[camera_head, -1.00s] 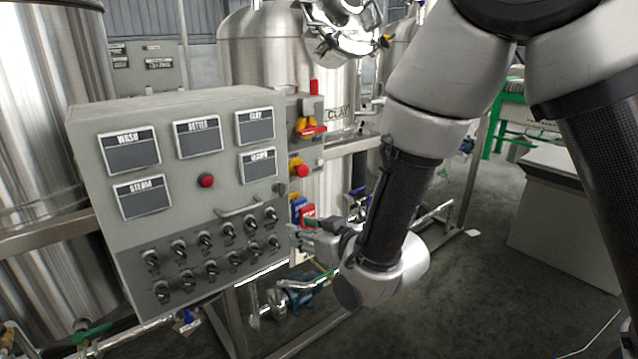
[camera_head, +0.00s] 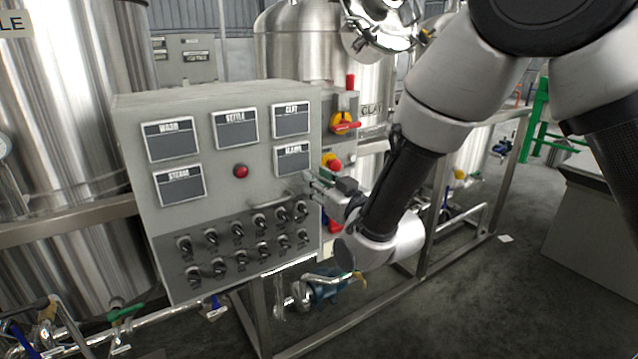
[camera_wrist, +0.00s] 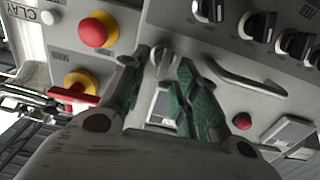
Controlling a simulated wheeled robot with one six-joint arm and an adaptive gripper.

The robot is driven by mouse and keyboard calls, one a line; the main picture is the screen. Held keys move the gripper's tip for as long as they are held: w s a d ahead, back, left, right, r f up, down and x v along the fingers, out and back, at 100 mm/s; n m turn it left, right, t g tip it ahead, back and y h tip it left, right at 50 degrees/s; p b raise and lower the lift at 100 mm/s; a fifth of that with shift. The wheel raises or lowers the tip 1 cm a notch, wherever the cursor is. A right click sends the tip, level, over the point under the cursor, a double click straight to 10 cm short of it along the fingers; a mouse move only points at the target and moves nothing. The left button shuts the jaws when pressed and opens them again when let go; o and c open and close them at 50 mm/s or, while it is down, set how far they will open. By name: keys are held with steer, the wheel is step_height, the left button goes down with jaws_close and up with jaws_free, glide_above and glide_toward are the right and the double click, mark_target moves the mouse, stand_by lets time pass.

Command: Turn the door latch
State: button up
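The grey control cabinet (camera_head: 218,260) stands at left centre in the head view, its front door facing me. A small grey round latch (camera_wrist: 161,57) shows in the wrist view beside the curved door handle (camera_wrist: 240,76). My gripper (camera_wrist: 160,66) has its two green-padded fingers apart, one on either side of the latch. I cannot tell whether the pads touch it. In the head view my gripper (camera_head: 310,185) is at the cabinet's right edge, just below the alarm plate (camera_head: 293,160), and hides the latch.
Rows of black knobs (camera_head: 238,234) lie below the handle, and a red button (camera_head: 241,171) is left of it. Steel tanks stand behind.

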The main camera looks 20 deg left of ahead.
jaws_close()
steer(key=shift+m, duration=0.3)
steer(key=m, duration=0.5)
steer(key=f+m, duration=0.1)
steer(key=m, duration=0.5)
steer(key=w+d+m, duration=0.1)
steer(key=m, duration=0.5)
steer(key=shift+f, duration=0.25)
steer(key=shift+m, duration=0.3)
